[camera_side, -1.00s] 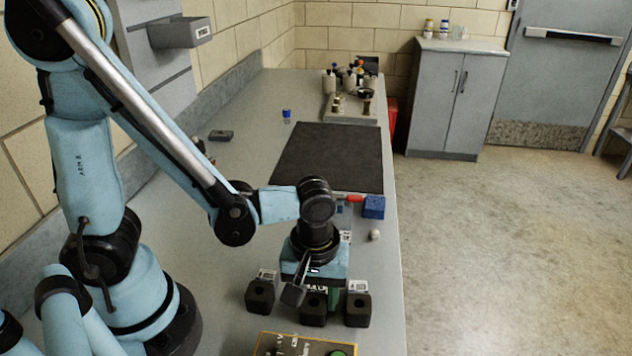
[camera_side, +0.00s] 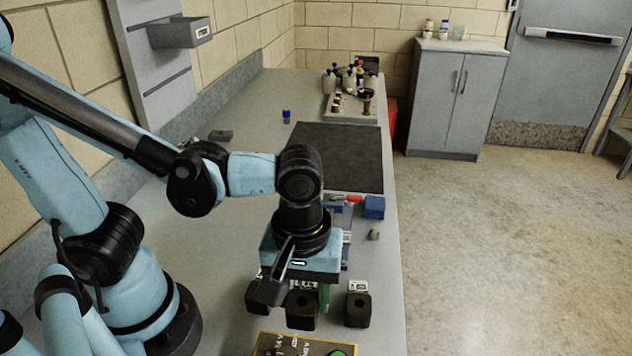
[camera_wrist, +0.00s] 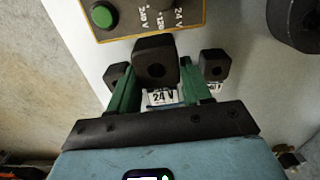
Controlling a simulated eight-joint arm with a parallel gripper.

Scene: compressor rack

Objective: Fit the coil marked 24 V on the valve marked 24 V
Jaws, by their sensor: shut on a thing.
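The black block coil labelled 24 V (camera_wrist: 155,66) is between the green fingers of my gripper (camera_wrist: 158,88), which is shut on it. In the side view the same coil (camera_side: 301,311) shows below my gripper (camera_side: 304,288), seemingly a little off the bench. Two other black coils stand on either side, one at left (camera_side: 253,298) partly behind my gripper and one at right (camera_side: 358,309); their labels are too small to read. At the far end of the bench, a pale valve plate (camera_side: 348,116) carries several upright parts. Which valve is marked 24 V cannot be read.
A box with a green button (camera_wrist: 103,15) and voltage marks sits at the near bench edge. A dark mat (camera_side: 328,155) covers the bench middle. A blue block (camera_side: 373,207), a red-handled tool (camera_side: 354,198) and a small brownish piece (camera_side: 374,235) lie at the right edge.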

